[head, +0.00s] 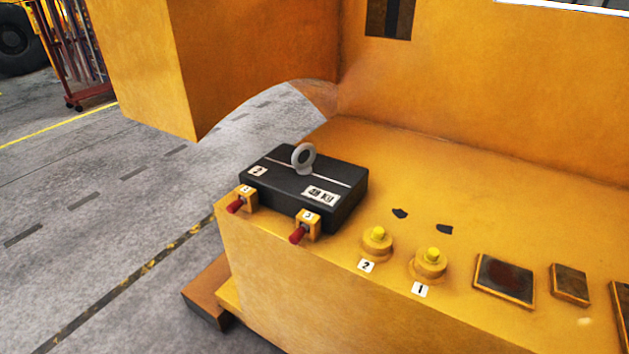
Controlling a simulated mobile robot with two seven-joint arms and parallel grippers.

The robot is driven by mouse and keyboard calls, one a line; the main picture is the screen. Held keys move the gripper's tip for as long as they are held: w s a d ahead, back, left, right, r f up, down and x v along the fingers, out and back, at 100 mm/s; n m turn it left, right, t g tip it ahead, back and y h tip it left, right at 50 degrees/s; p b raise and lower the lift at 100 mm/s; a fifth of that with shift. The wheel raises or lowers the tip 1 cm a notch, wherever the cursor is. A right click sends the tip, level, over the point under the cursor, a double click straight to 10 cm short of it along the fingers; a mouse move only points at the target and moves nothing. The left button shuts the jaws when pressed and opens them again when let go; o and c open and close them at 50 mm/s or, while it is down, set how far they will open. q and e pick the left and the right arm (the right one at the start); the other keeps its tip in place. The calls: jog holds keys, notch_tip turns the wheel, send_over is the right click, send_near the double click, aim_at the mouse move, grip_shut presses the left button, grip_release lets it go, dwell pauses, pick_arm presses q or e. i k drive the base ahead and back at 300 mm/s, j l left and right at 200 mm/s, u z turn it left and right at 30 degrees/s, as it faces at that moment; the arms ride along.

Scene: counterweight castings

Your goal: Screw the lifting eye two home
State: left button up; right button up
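A black block-shaped casting (273,187) lies on the yellow machine deck. It has a thin pale line across its top, a white label at its left end that seems to read 2, and another white label (321,194) near its front right. One grey lifting eye (296,159) stands upright on its top, near the middle of the far side. Its thread and seat are too small to tell how deep it sits. Neither of my grippers is in view.
Two small yellow blocks with red handles (236,205) (299,234) stand along the casting's front edge. Yellow round bosses labelled 2 (377,243) and 1 (429,263) stand to the right. Dark plates (504,281) lie further right. A tall yellow wall (480,90) rises behind.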

aim_at(305, 168)
jog(key=i+j+z, duration=0.15)
jog(key=j, duration=0.15)
jog(key=i+j+z, duration=0.25)
jog(key=j, duration=0.35)
jog(key=i+j+z, duration=0.15)
jog(key=j, duration=0.15)
jog(key=k, duration=0.05)
